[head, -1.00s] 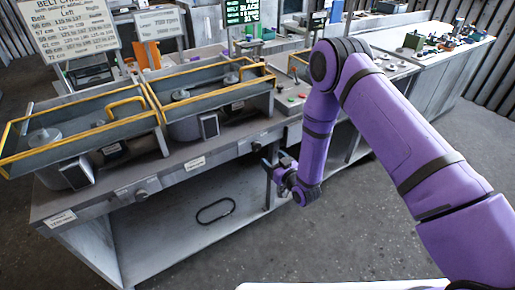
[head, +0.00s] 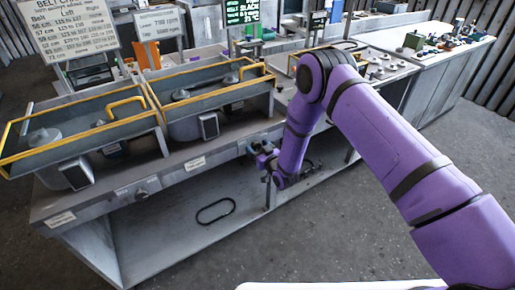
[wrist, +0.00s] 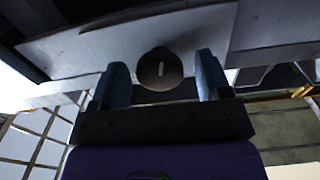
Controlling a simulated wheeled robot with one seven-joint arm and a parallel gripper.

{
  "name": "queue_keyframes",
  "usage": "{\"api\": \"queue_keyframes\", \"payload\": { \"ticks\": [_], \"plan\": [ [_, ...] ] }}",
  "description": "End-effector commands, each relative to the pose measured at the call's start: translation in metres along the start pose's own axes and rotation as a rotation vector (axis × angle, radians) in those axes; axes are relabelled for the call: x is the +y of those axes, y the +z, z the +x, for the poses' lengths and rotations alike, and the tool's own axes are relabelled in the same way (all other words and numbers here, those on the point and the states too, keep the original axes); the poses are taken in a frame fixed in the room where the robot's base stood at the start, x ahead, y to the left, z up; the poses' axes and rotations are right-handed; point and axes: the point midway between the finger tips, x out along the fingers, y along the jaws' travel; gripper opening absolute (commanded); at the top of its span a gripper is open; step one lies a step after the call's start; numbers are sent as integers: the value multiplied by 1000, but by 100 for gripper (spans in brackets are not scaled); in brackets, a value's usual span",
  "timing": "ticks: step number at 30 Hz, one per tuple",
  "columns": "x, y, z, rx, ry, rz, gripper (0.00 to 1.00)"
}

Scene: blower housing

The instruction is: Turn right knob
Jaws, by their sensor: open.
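The right knob (wrist: 152,75) is a dark round dial with a pale index mark on the grey front panel (wrist: 90,45) of the bench. In the wrist view it sits between the two blue fingers of my gripper (wrist: 162,62). The fingers are open, with a gap on each side of the knob. I cannot tell how far the fingertips reach along it. In the head view my gripper (head: 262,155) is at the bench's front edge, and the right knob is largely hidden there. The left knob (head: 141,193) shows further left on the same front edge.
Two yellow-railed blower housings (head: 85,125) stand on the bench top (head: 200,150). The lower shelf (head: 165,235) holds a black belt loop (head: 215,210). Sign boards (head: 70,28) stand behind. The floor (head: 340,235) in front is clear.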

Motion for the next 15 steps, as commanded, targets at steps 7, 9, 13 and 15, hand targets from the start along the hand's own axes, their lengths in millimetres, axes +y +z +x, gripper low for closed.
{"api": "queue_keyframes", "payload": {
  "ticks": [7,9,13,15],
  "plan": [
    [0,0,3,0,0,0,71],
    [0,0,3,0,0,0,71],
    [0,0,3,0,0,0,43],
    [0,0,3,0,0,0,27]
  ]
}}
